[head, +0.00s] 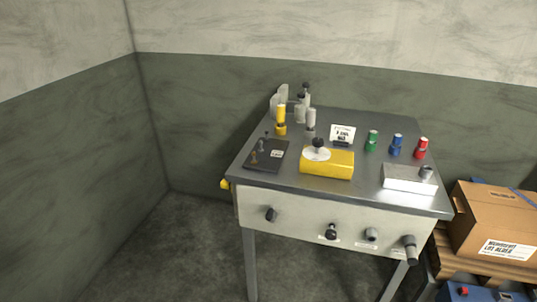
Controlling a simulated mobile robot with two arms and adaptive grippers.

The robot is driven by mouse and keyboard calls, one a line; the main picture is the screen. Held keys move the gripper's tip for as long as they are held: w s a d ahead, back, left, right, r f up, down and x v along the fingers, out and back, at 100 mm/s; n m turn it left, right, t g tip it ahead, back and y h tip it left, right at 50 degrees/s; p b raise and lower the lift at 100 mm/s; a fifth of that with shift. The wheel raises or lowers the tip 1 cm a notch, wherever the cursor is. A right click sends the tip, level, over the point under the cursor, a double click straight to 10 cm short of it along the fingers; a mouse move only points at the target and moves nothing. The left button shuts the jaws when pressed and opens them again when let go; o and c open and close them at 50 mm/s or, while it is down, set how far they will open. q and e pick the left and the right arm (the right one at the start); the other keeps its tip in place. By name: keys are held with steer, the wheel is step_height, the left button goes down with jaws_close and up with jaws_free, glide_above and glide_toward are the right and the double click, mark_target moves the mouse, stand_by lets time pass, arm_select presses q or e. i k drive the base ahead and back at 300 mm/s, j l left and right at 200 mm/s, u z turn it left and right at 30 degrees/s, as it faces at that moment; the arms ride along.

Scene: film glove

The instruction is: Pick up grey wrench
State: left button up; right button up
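I cannot clearly make out a grey wrench in the head view. A dark flat panel (275,160) lies at the left of the metal table (350,191). Small grey and orange shapes and a pale label show on it, too small to identify. Neither of my grippers is in view.
On the tabletop are a yellow box (330,168), a silver box (405,181), a yellow cylinder (281,115), and green (373,140), blue (396,146) and red (421,149) cylinders. Knobs stick out of the front. A cardboard box (495,222) stands at right. The left floor is clear.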

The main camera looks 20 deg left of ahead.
mark_target(311, 114)
steer(key=i+j, duration=0.15)
steer(key=j, duration=0.2)
steer(key=i+j, duration=0.35)
steer(key=j, duration=0.3)
steer(key=i+j, duration=0.15)
steer(key=j, duration=0.2)
steer(key=i+l, duration=0.75)
steer(key=i, duration=0.05)
